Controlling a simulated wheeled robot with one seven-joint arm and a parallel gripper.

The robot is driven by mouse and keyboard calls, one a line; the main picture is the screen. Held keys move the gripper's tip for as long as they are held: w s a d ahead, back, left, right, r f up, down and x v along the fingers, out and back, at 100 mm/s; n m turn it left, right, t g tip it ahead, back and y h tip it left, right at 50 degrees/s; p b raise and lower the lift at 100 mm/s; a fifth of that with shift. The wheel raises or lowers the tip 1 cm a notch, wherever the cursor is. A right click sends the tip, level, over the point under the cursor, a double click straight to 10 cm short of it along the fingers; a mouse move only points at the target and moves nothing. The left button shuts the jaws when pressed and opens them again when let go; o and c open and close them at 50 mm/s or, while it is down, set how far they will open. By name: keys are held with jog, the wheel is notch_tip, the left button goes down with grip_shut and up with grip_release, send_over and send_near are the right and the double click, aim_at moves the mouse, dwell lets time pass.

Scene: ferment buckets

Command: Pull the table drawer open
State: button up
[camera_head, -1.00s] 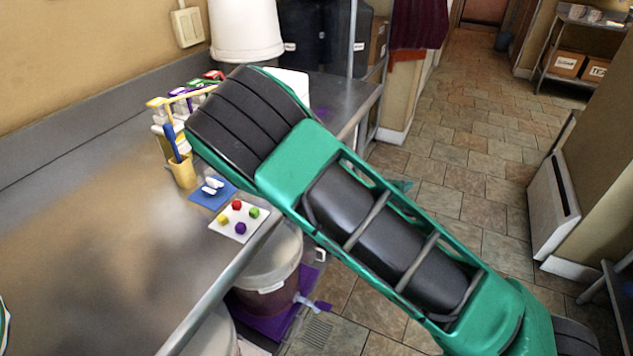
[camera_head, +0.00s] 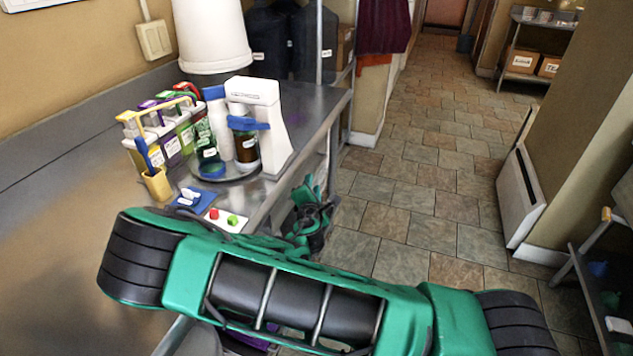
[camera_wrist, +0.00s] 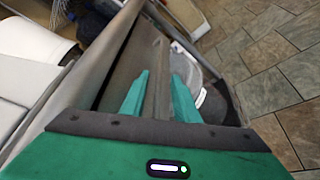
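The steel table (camera_head: 75,215) runs along the left wall in the head view. My gripper (camera_head: 308,192) is beside its front edge, below the top's level, partly hidden by my arm. In the wrist view, my gripper (camera_wrist: 159,95) has its two green fingers apart. A brownish metal panel (camera_wrist: 147,45) below the table edge, which looks like the drawer front, runs into the space between and ahead of the fingers. I cannot tell whether the fingers touch it, nor make out a handle. In the head view the drawer is not clearly visible.
On the table stand a white machine (camera_head: 268,120) with a brown bottle, a rack of coloured packs (camera_head: 170,130), a yellow cup (camera_head: 157,185) and a white bucket (camera_head: 212,35). A pale round container (camera_wrist: 187,70) stands below. The tiled floor (camera_head: 420,180) to the right is clear.

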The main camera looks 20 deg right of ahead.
jog(key=shift+x, duration=1.85)
jog(key=shift+c, duration=0.7)
